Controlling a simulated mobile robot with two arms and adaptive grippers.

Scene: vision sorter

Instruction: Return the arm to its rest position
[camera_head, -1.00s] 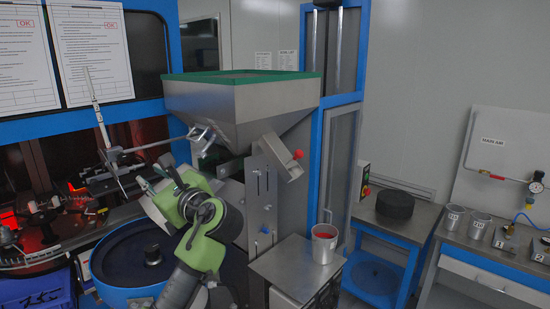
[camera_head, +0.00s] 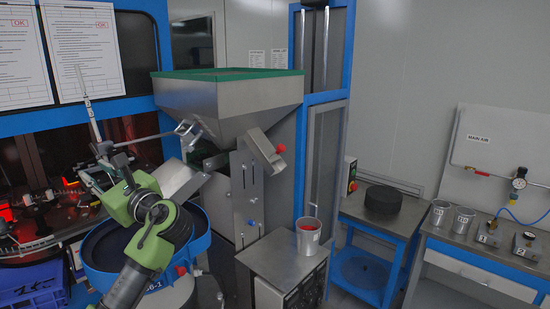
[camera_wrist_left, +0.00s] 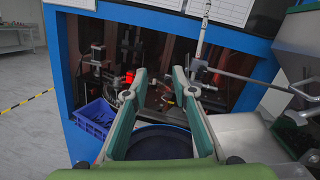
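My left arm with its green joints reaches in from the bottom left of the head view. Its gripper (camera_head: 104,172) is in front of the sorting machine, above the blue-rimmed round bowl (camera_head: 198,252). In the left wrist view the gripper (camera_wrist_left: 160,82) has its two green-sided fingers apart with nothing between them. The dark inside of the bowl (camera_wrist_left: 160,143) shows below and between the fingers. My right gripper is in neither view.
A steel hopper (camera_head: 232,108) with a green rim stands right of my arm. A metal cup (camera_head: 308,238) with red contents stands on a steel stand. A blue crate (camera_head: 32,285) is at lower left. A black round block (camera_head: 383,200) sits on a right-hand table.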

